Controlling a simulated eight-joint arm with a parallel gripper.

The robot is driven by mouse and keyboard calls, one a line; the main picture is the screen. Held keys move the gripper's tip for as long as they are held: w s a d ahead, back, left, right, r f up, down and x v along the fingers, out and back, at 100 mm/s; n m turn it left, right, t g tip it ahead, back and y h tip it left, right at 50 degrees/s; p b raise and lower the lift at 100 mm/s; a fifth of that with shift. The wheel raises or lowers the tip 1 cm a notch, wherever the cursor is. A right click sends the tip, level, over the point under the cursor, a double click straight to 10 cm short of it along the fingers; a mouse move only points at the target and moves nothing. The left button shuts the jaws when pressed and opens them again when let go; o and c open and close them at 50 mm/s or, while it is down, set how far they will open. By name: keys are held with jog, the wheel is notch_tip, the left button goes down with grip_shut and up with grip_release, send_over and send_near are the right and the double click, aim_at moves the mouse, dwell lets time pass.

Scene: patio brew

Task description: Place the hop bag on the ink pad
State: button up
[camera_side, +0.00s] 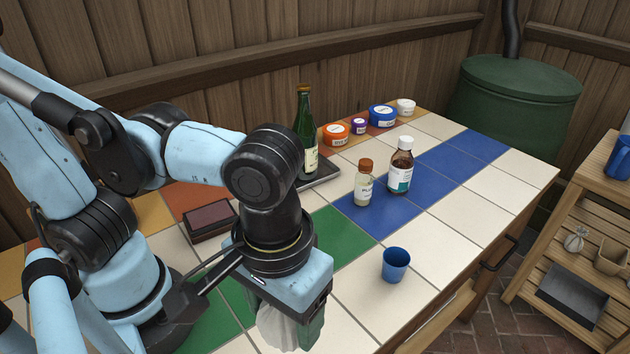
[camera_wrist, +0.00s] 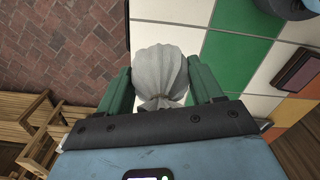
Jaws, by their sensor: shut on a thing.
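The hop bag (camera_wrist: 160,72) is a pale cloth bag tied at its neck, held between the two green fingers of my gripper (camera_wrist: 162,88) in the wrist view. In the side view the bag (camera_side: 275,328) hangs under my gripper (camera_side: 295,325) at the front of the table, partly hidden by the gripper body. The ink pad (camera_side: 210,219) is a flat dark case with a dull red top, on the tiles left of my gripper. It also shows in the wrist view (camera_wrist: 298,70) at the right, apart from the bag.
A blue cup (camera_side: 395,265) stands right of my gripper. A small jar (camera_side: 363,185), a brown bottle (camera_side: 400,168) and a green bottle (camera_side: 305,135) on a dark tray (camera_side: 322,174) stand farther back. Several round tubs (camera_side: 336,134) line the back. Tiles around the ink pad's front are clear.

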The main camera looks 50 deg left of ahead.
aim_at(210, 215)
jog(key=w+a+r+n, duration=0.1)
jog(key=w+a+n, duration=0.1)
jog(key=a+n, duration=0.6)
jog(key=w+a+r+n, duration=0.2)
jog(key=a+n, duration=0.7)
jog(key=a, duration=0.5)
jog(key=shift+w, duration=0.55)
jog(key=shift+n, duration=0.3)
jog(key=a+f, duration=0.2)
jog(key=a, duration=0.2)
jog(key=s+a+f, duration=0.1)
jog(key=a+f, duration=0.1)
jog(key=a, duration=0.2)
jog(key=a+f, duration=0.2)
jog(key=a, duration=0.1)
jog(key=shift+s+a+f, duration=0.2)
jog(key=shift+a+f, duration=0.2)
jog(key=shift+f, duration=2.05)
jog(key=shift+f, duration=0.1)
jog(key=o, duration=1)
